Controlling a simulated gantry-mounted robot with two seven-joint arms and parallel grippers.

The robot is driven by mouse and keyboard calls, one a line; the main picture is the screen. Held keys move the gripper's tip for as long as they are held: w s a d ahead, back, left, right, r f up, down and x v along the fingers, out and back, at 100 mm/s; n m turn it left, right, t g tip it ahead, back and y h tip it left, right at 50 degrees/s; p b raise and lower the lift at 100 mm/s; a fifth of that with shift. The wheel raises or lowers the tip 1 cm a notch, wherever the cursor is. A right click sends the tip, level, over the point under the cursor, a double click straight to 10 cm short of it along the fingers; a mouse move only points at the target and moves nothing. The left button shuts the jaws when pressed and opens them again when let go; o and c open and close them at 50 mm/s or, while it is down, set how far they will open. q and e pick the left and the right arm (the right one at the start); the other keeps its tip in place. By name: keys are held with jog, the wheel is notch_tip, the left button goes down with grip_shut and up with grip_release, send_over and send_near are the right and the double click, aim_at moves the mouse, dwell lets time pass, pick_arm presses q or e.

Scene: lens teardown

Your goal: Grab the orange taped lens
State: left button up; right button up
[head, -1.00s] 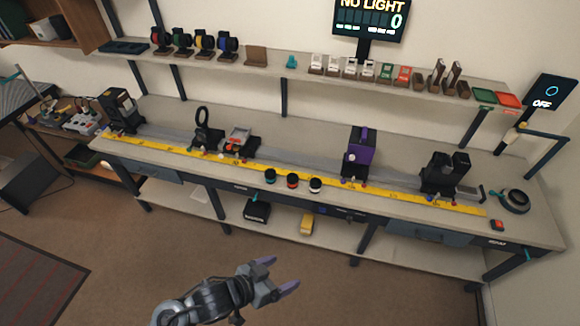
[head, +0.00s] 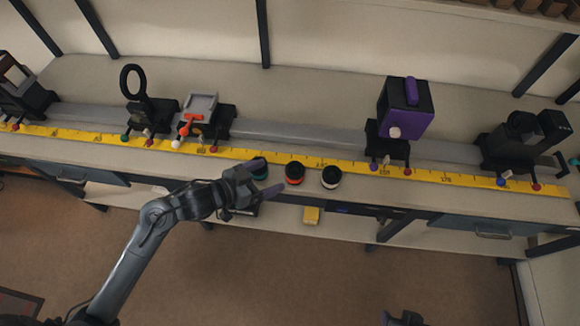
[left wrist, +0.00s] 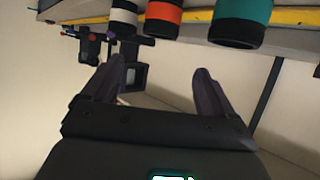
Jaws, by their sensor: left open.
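The orange taped lens (head: 294,173) is a short dark cylinder with an orange band, on the bench's front edge between a teal-banded lens (head: 261,172) and a white-banded lens (head: 331,178). My left gripper (head: 270,177) is open and empty, just left of the orange lens and overlapping the teal one in the head view. In the left wrist view the orange lens (left wrist: 163,18) shows at the top, beyond the open fingers (left wrist: 158,72), with the teal lens to its right and the white one to its left. A dark part at the bottom edge seems to be my right gripper (head: 403,318).
A yellow ruler (head: 240,154) runs along the bench just behind the lenses. A rail behind it carries a ring holder (head: 133,84), a grey-topped mount (head: 203,112), a purple box (head: 406,108) and a black mount (head: 525,140). A yellow block (head: 311,215) lies on the lower shelf.

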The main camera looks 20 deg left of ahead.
aim_at(299, 168)
pick_arm(q)
jog(key=w+d+f+b, duration=0.2)
jog(key=w+f, duration=0.1)
jog(key=w+d+f+b, duration=0.1)
jog(key=shift+w+f+b, duration=0.25)
jog(key=shift+w+b, duration=0.15)
jog(key=shift+w+d+f, duration=0.1)
jog(key=shift+w+d, duration=0.05)
jog(key=shift+w, duration=0.1)
jog(key=shift+b+x, duration=1.05)
jog(key=shift+x, duration=1.75)
pick_arm(e)
notch_tip(299, 168, down, 8)
jog(key=s+d, duration=0.1)
jog(key=shift+s+r, duration=0.15)
jog(key=shift+r, duration=0.1)
pick_arm(q)
jog(key=c, duration=1.2)
